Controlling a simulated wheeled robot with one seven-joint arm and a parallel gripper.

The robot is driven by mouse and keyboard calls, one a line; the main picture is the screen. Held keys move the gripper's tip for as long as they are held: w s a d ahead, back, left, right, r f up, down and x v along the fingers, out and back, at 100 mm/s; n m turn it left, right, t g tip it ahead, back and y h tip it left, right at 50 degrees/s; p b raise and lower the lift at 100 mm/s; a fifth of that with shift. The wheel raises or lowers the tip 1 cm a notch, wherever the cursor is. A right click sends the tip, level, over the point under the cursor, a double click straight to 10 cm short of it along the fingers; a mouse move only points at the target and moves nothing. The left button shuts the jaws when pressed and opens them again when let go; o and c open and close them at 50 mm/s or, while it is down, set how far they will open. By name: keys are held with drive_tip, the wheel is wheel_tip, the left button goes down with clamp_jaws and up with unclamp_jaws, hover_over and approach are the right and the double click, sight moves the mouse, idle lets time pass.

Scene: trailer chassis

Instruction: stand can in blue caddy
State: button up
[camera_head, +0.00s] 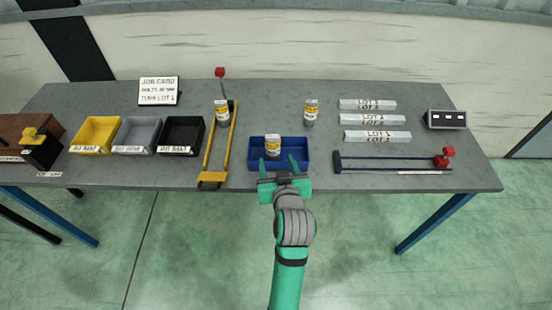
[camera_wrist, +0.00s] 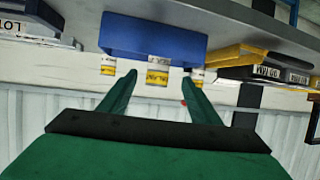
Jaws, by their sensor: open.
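The blue caddy (camera_head: 301,163) sits near the table's front edge. A white and yellow can (camera_head: 272,144) stands in it, upright as far as I can tell; its lower part is hidden by the caddy wall. My gripper (camera_head: 277,160) is open at the caddy's front side. In the wrist view, which looks upside down, the can (camera_wrist: 158,76) shows between the two spread fingers, beyond the blue caddy wall (camera_wrist: 150,38). I see no finger touching it. Two similar cans stand on the table behind, one at left (camera_head: 222,113) and one at right (camera_head: 311,112).
A yellow-handled tool (camera_head: 209,180) lies left of the caddy, and a dark bar clamp (camera_head: 390,158) lies right. Yellow (camera_head: 78,136), grey (camera_head: 121,136) and black (camera_head: 166,136) bins stand farther left. Labelled blocks (camera_head: 367,104) lie at back right. Bare table surrounds the caddy.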

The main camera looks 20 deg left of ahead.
drive_tip(key=s+d+f+m+t+h, duration=0.1)
drive_tip(key=s+d+f+m+h, duration=0.1)
drive_tip(key=s+d+f, duration=0.5)
drive_tip(key=s+d+f+m+t+h, duration=0.1)
drive_tip(key=s+d+f+m+h, duration=0.3)
drive_tip(key=s, duration=0.6)
drive_tip(key=s+d+r, duration=0.1)
drive_tip(key=s, duration=0.8)
drive_tip(key=s+d+n+t, duration=0.1)
drive_tip(key=s+d, duration=0.1)
drive_tip(key=s, duration=0.8)
drive_tip(key=shift+d+r, duration=0.15)
drive_tip(key=shift+r, duration=0.25)
drive_tip(key=shift+s, duration=0.1)
drive_tip(key=shift+c, duration=0.6)
